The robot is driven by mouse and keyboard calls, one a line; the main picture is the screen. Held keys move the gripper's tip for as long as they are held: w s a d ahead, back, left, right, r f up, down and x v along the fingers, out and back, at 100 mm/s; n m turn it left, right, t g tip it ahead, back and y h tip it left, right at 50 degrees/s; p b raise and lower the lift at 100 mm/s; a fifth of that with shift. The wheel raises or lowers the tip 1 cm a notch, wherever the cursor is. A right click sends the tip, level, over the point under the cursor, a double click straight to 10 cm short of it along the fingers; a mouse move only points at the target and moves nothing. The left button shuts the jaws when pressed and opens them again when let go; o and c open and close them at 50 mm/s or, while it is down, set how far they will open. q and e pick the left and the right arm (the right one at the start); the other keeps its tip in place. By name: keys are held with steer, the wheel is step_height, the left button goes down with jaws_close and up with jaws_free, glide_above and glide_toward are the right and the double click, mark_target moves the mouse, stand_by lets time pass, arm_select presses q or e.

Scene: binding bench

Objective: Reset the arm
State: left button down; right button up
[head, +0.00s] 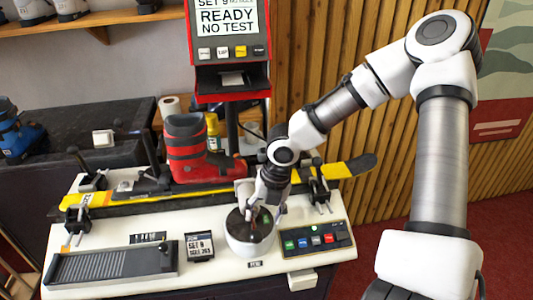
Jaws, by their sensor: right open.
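My right arm comes in from the right of the head view and bends down over the bench. My right gripper (262,212) is open, at the white round bowl (250,245), with its fingertips over or just inside the dark opening. I cannot tell whether the fingers touch anything in the bowl. The gripper body hides part of the bowl's back rim. My left gripper is not in view.
A red and black boot (190,150) stands on a yellow and black ski (120,203) behind the bowl. A button panel (317,240) is right of it. A red-framed screen (228,20) stands behind.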

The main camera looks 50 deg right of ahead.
steer(key=r, duration=0.3)
steer(key=shift+s+d, duration=0.2)
